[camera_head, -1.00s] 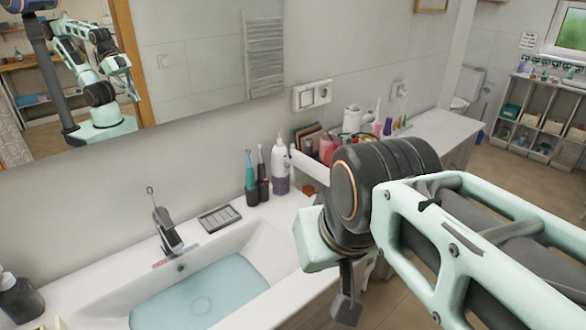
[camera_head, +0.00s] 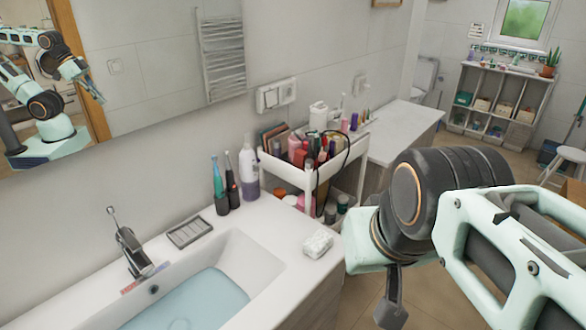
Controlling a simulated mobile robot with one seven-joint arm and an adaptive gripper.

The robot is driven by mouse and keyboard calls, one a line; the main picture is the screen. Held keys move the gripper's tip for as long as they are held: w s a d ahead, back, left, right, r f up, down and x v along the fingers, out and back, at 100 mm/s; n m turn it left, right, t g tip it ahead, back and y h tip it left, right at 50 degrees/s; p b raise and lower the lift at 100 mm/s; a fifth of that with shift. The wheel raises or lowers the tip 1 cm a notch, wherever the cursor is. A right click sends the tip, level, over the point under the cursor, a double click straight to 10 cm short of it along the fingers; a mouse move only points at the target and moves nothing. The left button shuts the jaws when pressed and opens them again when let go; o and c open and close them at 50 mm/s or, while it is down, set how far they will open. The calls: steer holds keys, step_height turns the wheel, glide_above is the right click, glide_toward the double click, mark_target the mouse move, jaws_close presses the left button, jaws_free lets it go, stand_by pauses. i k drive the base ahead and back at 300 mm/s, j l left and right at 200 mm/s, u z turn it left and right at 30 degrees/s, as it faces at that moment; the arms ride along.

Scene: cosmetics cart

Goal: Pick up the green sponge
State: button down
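I cannot make out a green sponge in view. A pale, speckled, block-shaped thing (camera_head: 318,243) lies on the sink counter's right end; it looks whitish, not green. The white cosmetics cart (camera_head: 292,172) stands beyond the counter, its upper tray crowded with bottles and tubes and its lower shelf holding jars. My gripper (camera_head: 392,300) shows only as a dark piece hanging under my wrist, right of the counter. My wrist hides most of it, and I cannot see whether it is open or holds anything.
The sink basin (camera_head: 200,300) holds water, with a faucet (camera_head: 130,250) and soap dish (camera_head: 189,232) behind it. Toothbrushes and a white bottle (camera_head: 249,170) stand near the wall. A shelf unit (camera_head: 498,103) and stool (camera_head: 566,165) are far right. Some floor around the cart is clear.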

mark_target(317, 244)
steer(key=u, duration=1.45)
steer(key=z, duration=1.45)
steer(key=i+l+u, duration=0.35)
steer(key=l, duration=0.2)
steer(key=i+l+u, duration=0.15)
steer(key=l, duration=0.15)
steer(key=l+u, duration=0.15)
steer(key=l, duration=0.15)
steer(key=i, duration=0.05)
